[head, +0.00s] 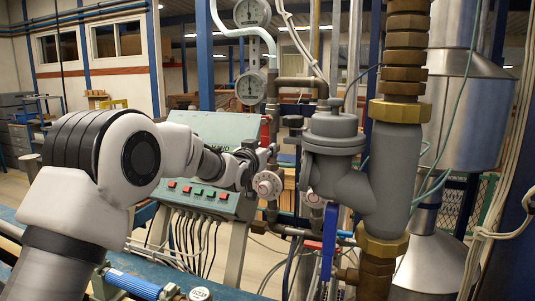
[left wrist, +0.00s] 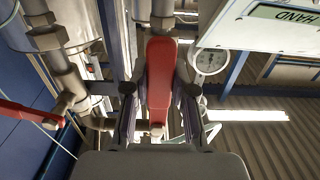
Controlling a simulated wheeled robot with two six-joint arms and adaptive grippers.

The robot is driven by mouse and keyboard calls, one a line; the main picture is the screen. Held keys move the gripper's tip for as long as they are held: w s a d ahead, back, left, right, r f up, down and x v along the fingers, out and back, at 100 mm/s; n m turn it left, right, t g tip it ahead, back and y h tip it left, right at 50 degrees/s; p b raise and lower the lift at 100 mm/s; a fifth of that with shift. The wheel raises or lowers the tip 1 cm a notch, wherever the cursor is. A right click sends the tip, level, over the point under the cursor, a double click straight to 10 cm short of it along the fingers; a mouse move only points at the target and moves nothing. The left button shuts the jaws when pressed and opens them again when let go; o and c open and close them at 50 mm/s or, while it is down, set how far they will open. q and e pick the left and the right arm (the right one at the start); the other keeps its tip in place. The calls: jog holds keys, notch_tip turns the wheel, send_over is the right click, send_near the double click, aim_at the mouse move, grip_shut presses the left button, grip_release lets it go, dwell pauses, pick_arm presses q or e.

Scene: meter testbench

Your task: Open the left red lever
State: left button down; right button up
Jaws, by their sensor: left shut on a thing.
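In the left wrist view a red lever (left wrist: 160,72) stands upright in the picture between the two fingers of my left gripper (left wrist: 159,100), which is shut on it. A second red lever (left wrist: 28,117) shows at the left edge of that view, apart from the gripper. In the head view my left gripper (head: 262,160) is at the pipework, just left of the grey valve body. A bit of red (head: 265,130) shows right beside it; most of the held lever is hidden there. My right gripper is not in view.
A grey valve body (head: 333,135) and a thick pipe with brass fittings (head: 403,55) stand just right of my gripper. A control box with buttons (head: 205,198) stands behind my arm. Two gauges (head: 251,13) (head: 250,88) are above. A blue lever (head: 329,238) hangs below right.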

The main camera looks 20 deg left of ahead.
pick_arm(q)
jog(key=shift+r, duration=0.45)
jog(key=c, duration=1)
grip_release()
jog(key=shift+w, duration=0.1)
jog(key=shift+c, duration=0.2)
jog(key=shift+o, duration=0.5)
jog(key=shift+w+a+f, duration=0.1)
jog(key=shift+w+f, duration=0.2)
jog(key=shift+f, duration=0.15)
jog(key=s, duration=1.2)
jog(key=shift+a, duration=0.2)
